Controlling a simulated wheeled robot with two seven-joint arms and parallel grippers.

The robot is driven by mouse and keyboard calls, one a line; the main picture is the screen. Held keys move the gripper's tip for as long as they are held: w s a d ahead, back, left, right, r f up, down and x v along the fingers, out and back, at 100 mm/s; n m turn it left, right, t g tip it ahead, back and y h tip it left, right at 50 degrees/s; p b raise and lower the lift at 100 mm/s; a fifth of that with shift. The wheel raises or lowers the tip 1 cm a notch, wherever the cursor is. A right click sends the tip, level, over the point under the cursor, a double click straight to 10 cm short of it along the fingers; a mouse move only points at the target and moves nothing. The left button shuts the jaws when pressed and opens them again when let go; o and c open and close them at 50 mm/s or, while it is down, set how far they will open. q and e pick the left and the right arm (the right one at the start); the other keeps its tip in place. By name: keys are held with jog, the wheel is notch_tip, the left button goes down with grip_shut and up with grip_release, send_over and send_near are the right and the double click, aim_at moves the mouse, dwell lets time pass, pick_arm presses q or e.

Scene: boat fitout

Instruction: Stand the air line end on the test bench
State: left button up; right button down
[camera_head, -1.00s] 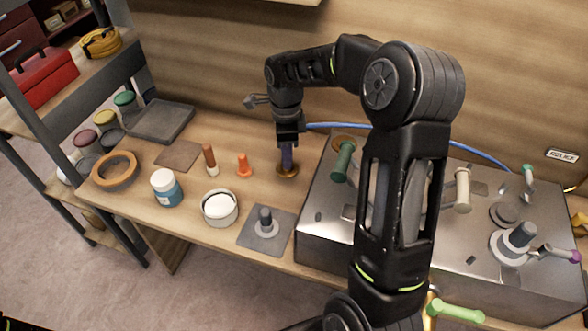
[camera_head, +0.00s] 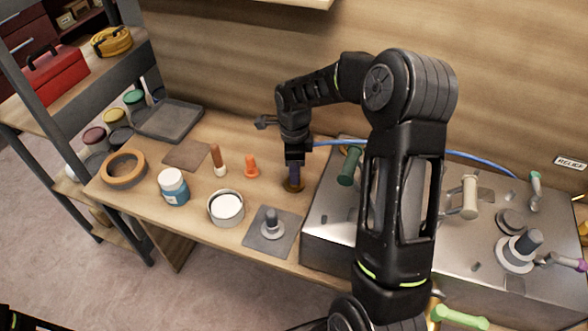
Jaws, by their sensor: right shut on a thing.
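The air line end (camera_head: 294,173) is a dark blue upright piece with a brown, brass-like foot. My right gripper (camera_head: 296,162) is shut on its upper part from above. The foot is at or just above the wooden worktop, left of the test bench; I cannot tell if it touches. A blue hose (camera_head: 465,156) runs behind my arm to the right along the wall. The metal test bench (camera_head: 325,220) fills the right side, partly hidden by my right arm. My left gripper is not in view.
Left of the gripper stand an orange cone-like piece (camera_head: 251,167), a brown-and-white stick (camera_head: 217,160), a white can (camera_head: 226,208) and a blue jar (camera_head: 173,187). A grey plate with a plug (camera_head: 271,225) lies in front. Green (camera_head: 348,167) and beige (camera_head: 469,197) handles rise from the bench.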

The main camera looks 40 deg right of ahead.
jog(key=shift+f, duration=0.1)
jog(key=shift+f, duration=0.15)
jog(key=c, duration=1.1)
grip_release()
notch_tip(320, 180, up, 12)
jog(key=shift+r, duration=0.25)
